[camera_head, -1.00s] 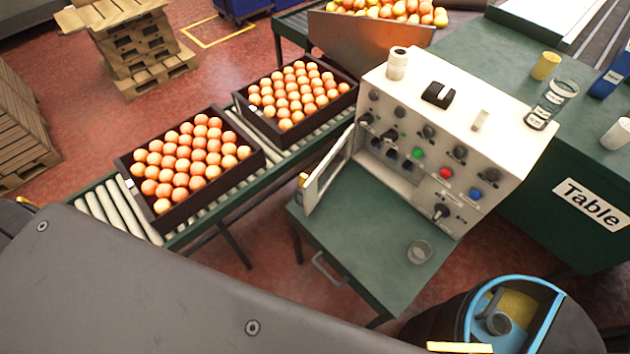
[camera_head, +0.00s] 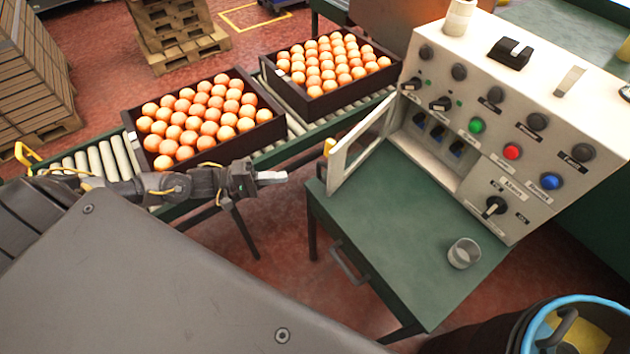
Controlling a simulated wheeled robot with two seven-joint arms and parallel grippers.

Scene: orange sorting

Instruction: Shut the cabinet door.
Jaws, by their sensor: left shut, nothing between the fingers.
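The cabinet door (camera_head: 362,142) is a white-framed panel with a window. It stands open, swung out to the left over the green table top. The cabinet (camera_head: 478,125) is a white control box with knobs and coloured buttons, and its opening shows several dark switches inside. My left gripper (camera_head: 284,176) is shut and empty, left of the door and apart from it, in front of the conveyor. My right gripper is not in view.
Two dark crates (camera_head: 285,131) of oranges sit on the roller conveyor (camera_head: 110,158). A blue-rimmed bin (camera_head: 575,305) is at lower right. Wooden pallets (camera_head: 178,35) stand at the back left.

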